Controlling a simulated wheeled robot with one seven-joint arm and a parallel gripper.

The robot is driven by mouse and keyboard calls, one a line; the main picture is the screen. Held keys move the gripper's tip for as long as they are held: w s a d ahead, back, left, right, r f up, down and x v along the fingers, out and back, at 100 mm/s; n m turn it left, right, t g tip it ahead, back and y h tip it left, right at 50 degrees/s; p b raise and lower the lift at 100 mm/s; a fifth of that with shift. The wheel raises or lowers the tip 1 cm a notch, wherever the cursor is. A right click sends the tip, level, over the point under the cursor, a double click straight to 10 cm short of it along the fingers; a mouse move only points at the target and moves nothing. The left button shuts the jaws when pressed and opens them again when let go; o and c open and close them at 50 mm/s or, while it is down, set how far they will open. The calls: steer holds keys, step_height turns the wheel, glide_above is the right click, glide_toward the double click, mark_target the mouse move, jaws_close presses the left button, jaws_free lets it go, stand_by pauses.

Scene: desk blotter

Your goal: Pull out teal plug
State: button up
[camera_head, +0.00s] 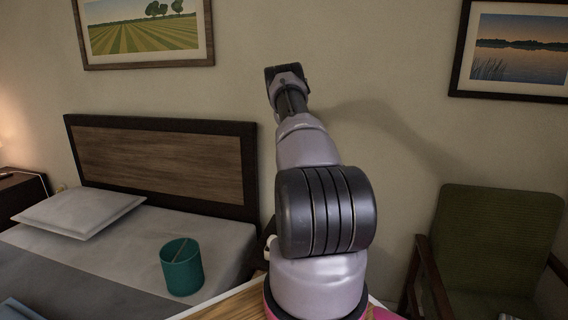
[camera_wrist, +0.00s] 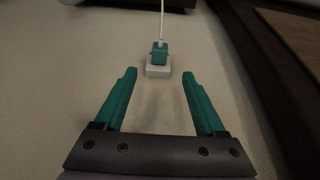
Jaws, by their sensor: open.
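In the wrist view the teal plug (camera_wrist: 159,52) sits on a white socket block (camera_wrist: 158,71) on the pale wall. A white cable (camera_wrist: 162,22) runs from the plug to the top of the picture. My gripper (camera_wrist: 160,73), with two teal fingers, is open and empty. Its fingertips are to either side of the socket block in the picture and look nearer to the camera than the plug. They do not appear to touch it. In the head view my arm reaches up toward the wall, and the plug and fingers cannot be made out.
A dark wooden edge (camera_wrist: 262,80) runs along the right of the wrist view. Framed pictures hang above.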

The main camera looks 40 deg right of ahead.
steer(key=x, duration=1)
steer(key=shift+s+f, duration=0.1)
steer(key=shift+f, duration=0.05)
jaws_close()
